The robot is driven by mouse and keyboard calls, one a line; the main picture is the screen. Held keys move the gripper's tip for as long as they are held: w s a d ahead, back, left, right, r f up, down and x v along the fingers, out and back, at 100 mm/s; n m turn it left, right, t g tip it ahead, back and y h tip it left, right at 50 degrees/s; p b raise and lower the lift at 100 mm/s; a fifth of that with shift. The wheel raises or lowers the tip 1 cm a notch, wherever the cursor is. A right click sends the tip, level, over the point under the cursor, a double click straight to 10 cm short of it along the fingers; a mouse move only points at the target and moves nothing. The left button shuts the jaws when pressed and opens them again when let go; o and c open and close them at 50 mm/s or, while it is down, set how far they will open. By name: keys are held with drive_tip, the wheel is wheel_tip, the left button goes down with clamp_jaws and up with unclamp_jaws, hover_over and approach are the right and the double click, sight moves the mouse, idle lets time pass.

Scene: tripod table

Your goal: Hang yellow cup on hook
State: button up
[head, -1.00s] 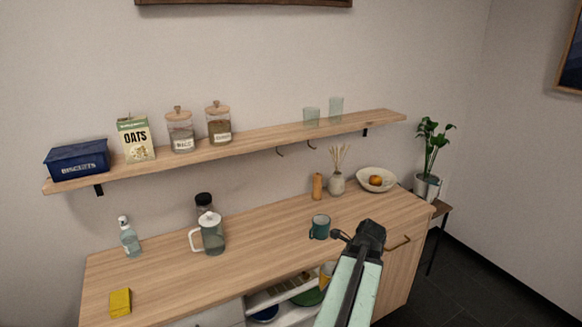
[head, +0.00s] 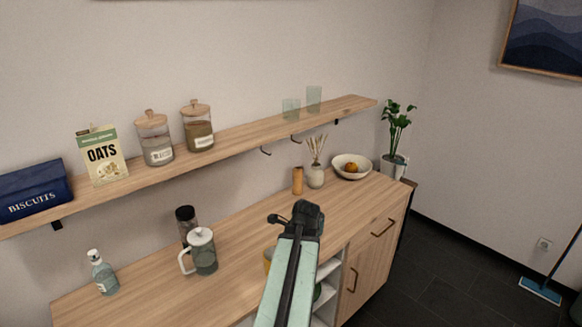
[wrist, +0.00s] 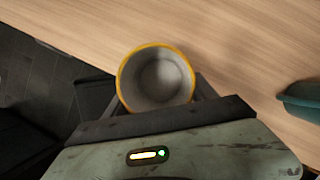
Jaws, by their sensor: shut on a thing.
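The yellow cup (wrist: 126,82) shows in the wrist view from above, with a yellow rim and pale empty inside. My gripper (wrist: 158,92) is shut on it, a dark finger on either side. In the head view only a sliver of the yellow cup (head: 267,259) shows left of my arm, which hides the rest and the jaws. Two dark hooks hang under the wall shelf: a left hook (head: 265,151) and a right hook (head: 295,139). Both look empty.
A teal cup (wrist: 302,98) is at the wrist view's right edge. On the counter (head: 240,228) stand a glass pitcher (head: 203,253), a wooden cylinder (head: 297,180), a reed vase (head: 316,176) and a bowl (head: 339,163). The shelf (head: 230,138) holds jars and glasses.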

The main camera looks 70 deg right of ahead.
drive_tip(key=s+d+n+g, duration=0.1)
drive_tip(key=s+d+g, duration=0.1)
drive_tip(key=d, duration=0.1)
drive_tip(key=s+d+n+g, duration=0.1)
drive_tip(key=d+g, duration=0.1)
drive_tip(key=d, duration=0.1)
drive_tip(key=s+d+n+g+y, duration=0.1)
drive_tip(key=s+d+g, duration=0.1)
drive_tip(key=d, duration=0.1)
drive_tip(key=shift+s+d+f+n+g+p, duration=0.2)
drive_tip(key=shift+s+d+n+g+p, duration=0.1)
drive_tip(key=shift+n, duration=0.1)
drive_tip(key=d+r+n+g+h, duration=0.85)
drive_tip(key=d+r+h, duration=0.2)
drive_tip(key=r, duration=0.55)
drive_tip(key=w+d+r+n+h, duration=0.1)
drive_tip(key=w+d+r+h, duration=0.3)
drive_tip(key=w+r, duration=0.3)
drive_tip(key=shift+d+g+p, duration=0.2)
drive_tip(key=shift+g+p, duration=0.25)
drive_tip(key=shift+w+d, duration=0.1)
drive_tip(key=shift+w, duration=0.05)
